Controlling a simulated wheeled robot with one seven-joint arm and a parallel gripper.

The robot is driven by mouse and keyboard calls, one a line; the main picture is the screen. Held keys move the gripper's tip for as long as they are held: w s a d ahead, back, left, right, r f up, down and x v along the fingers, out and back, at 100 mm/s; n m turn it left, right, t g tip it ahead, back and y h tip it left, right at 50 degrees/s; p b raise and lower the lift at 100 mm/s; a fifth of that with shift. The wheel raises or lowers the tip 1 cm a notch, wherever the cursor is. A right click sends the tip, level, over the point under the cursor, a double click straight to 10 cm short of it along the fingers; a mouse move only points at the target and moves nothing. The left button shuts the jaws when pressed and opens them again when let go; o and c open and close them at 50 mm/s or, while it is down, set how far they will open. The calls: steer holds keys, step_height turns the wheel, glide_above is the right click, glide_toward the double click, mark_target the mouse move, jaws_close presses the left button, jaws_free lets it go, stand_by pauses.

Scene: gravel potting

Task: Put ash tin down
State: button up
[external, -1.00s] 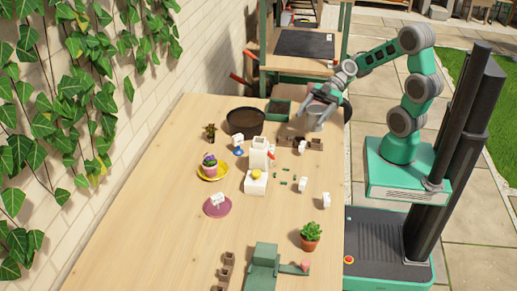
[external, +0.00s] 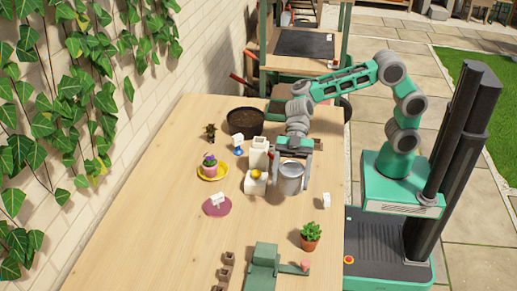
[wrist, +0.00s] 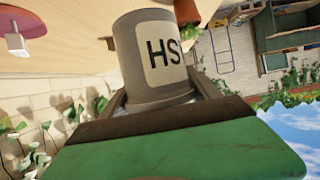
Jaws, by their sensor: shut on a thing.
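The ash tin (external: 291,183) is a grey metal cylinder over the right half of the table, beside the white blocks. In the wrist view the tin (wrist: 140,60) fills the middle, with a pale label on which the letters "HS" show. My gripper (external: 290,161) is shut on the tin, and my arm reaches in from the right. The gripper (wrist: 150,112) shows dark and green in the wrist view. I cannot tell whether the tin's base touches the table.
A dark round pan (external: 244,122) is behind.

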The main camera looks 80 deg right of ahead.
steer(key=shift+w+a+f, duration=0.6)
steer(key=shift+w+f, duration=0.15)
steer(key=shift+f, duration=0.8)
steer(key=shift+w+a+f, duration=0.65)
steer(key=shift+w+f, duration=0.05)
steer(key=shift+f, duration=0.85)
steer(key=shift+w+a+f, duration=0.6)
steer(key=shift+w+f, duration=0.15)
steer(key=shift+f, duration=0.8)
steer(key=shift+f+b, duration=0.2)
steer(key=shift+b, duration=0.2)
steer(key=o, duration=1.7)
